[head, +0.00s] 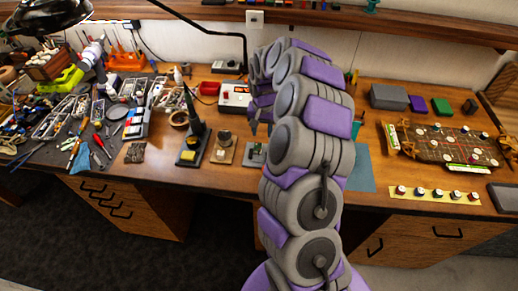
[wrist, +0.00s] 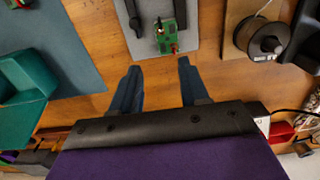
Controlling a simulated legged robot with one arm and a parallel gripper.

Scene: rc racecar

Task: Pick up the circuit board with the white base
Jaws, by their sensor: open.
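A small green circuit board (wrist: 165,40) is at the top of the wrist view, on a light grey-white base plate (wrist: 202,18) with dark clamp parts beside it. My gripper (wrist: 159,66) is open and empty, its two dark blue fingers apart over the wood and pointing toward the base. The board is just beyond the fingertips, roughly between their lines. In the head view the board and base (head: 252,155) show at the left edge of my arm, partly hidden by it. My gripper is mostly hidden behind my arm there.
A solder spool (wrist: 262,40) on a wooden base stands right of the board. A blue-grey mat (wrist: 50,40) and a teal object (wrist: 25,90) are on the left. A red item (wrist: 283,132) is at lower right. Tools clutter the bench's left side in the head view.

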